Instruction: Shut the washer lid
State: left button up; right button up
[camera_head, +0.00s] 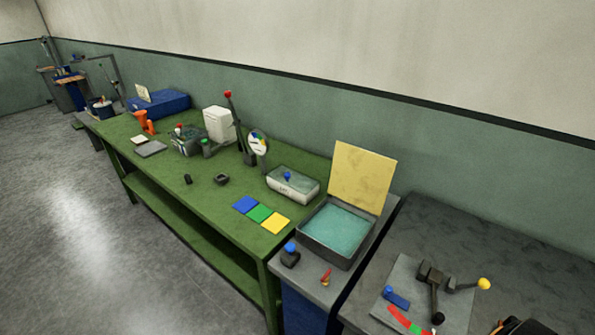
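The washer is a grey open tub (307,243) with teal liquid (336,231) in it, on a dark grey top at the right end of the green bench. Its yellow lid (363,176) stands up at the tub's back edge, tilted slightly back, so the washer is open. Nothing lies across the opening. Neither of my grippers shows in the head view.
A blue-topped bottle (290,254) and a small red-yellow item (326,277) stand in front of the tub. A grey bench (465,228) at right carries a dark clamp-like tool (436,279) with a yellow knob. The green bench (222,202) holds coloured cards (261,213) and a white box (293,184). Floor (75,240) at left is clear.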

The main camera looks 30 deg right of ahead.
aim_at(359, 177)
jog(key=z, duration=1.15)
